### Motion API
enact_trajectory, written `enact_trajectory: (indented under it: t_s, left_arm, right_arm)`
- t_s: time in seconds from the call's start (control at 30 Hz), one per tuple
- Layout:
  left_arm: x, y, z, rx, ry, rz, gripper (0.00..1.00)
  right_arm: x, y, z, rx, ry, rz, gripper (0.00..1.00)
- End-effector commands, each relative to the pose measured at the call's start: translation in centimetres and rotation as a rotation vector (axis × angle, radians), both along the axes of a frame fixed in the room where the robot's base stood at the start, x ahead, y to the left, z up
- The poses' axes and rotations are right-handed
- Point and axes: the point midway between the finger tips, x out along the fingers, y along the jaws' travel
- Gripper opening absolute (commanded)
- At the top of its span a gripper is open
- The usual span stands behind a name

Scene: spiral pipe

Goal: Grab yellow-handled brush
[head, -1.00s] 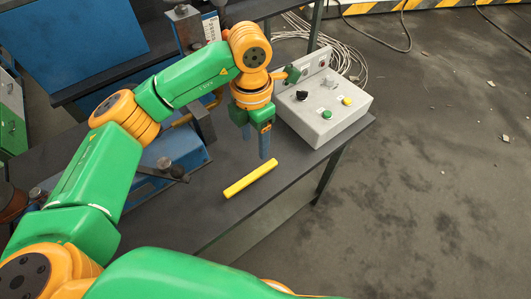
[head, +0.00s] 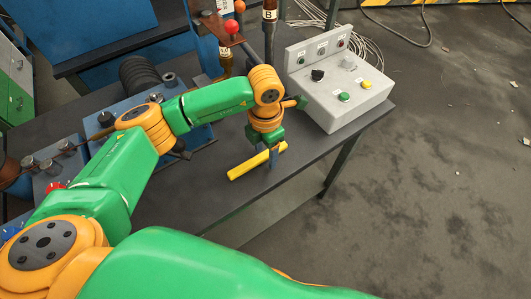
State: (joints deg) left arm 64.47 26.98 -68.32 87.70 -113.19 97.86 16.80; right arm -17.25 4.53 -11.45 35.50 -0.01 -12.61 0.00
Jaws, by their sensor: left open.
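The yellow brush handle (head: 246,166) lies on the dark bench top (head: 300,165), slanting up to the right; no bristles can be made out. My left gripper (head: 270,160) points down at the right end of the handle. My right gripper is not in view.
A grey control box (head: 340,95) with several buttons stands just right of my left gripper. Blue machinery with a red ball knob (head: 231,27) is behind. The bench's front edge is close below the handle, with open floor (head: 430,190) to the right.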

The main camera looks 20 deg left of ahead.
Motion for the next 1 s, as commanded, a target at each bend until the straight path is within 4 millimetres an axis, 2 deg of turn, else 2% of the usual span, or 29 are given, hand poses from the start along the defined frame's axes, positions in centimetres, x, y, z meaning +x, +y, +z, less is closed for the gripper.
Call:
enact_trajectory:
  t_s: [0.97,1.0]
  left_arm:
    - [0.01,-0.02,-0.5,-0.001,-0.001,0.0,0.62]
    - [0.01,-0.02,-0.5,-0.001,-0.001,0.0,0.57]
  right_arm:
    - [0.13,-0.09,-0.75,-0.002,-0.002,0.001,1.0]
    - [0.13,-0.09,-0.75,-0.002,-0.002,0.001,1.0]
